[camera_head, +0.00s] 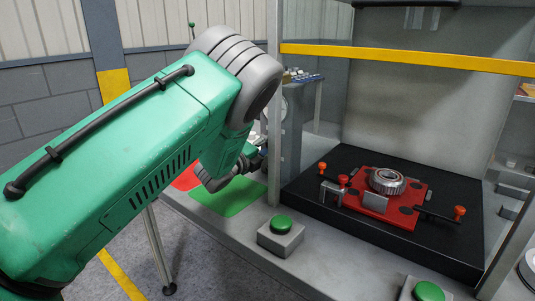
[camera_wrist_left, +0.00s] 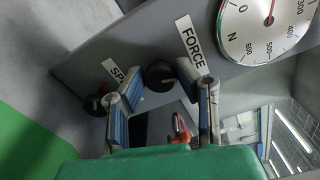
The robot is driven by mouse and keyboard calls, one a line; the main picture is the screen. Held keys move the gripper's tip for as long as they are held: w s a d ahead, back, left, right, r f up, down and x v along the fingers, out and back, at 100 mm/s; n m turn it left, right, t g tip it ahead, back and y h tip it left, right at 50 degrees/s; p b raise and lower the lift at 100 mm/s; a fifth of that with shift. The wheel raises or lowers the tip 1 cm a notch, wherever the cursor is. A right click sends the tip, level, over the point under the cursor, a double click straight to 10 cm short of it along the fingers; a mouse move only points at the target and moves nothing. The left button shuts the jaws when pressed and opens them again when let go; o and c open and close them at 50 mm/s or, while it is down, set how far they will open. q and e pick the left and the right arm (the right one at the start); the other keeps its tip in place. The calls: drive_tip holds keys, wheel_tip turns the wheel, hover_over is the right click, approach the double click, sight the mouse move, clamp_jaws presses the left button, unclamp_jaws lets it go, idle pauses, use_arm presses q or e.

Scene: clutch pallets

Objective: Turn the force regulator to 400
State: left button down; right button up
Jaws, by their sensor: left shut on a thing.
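In the left wrist view, the black force regulator knob (camera_wrist_left: 158,75) sits on the grey panel below the FORCE label (camera_wrist_left: 189,42). My left gripper (camera_wrist_left: 166,92) is shut on this knob, with a finger on either side. The round gauge (camera_wrist_left: 283,42) is partly cut off at the upper right. Its red needle points up, away from the 400 mark at the right, and its tip runs to the frame edge.
A second black knob (camera_wrist_left: 95,104) lies by the partly hidden SP label, close to one finger. Green buttons (camera_head: 281,224) stand along the table front. A red fixture (camera_head: 385,200) with a metal ring part (camera_head: 387,180) rests on a black plate. A yellow bar (camera_head: 400,57) crosses above.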

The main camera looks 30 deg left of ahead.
use_arm(q)
drive_tip(key=shift+s+d+f+m+b, duration=0.1)
drive_tip(key=shift+f+m+b, duration=0.15)
drive_tip(key=shift+m+b, duration=1.05)
drive_tip(key=shift+s+d+f+m+b, duration=0.1)
drive_tip(key=shift+f+m+b, duration=0.15)
drive_tip(key=shift+m+b, duration=1.05)
drive_tip(key=shift+m+p, duration=0.3)
drive_tip(key=c, duration=1.2)
unclamp_jaws()
drive_tip(key=shift+a, duration=0.1)
drive_tip(key=shift+w+r, duration=0.1)
drive_tip(key=shift+r, duration=0.1)
drive_tip(key=s, duration=0.8)
drive_tip(key=s+a, duration=0.1)
drive_tip(key=s, duration=0.3)
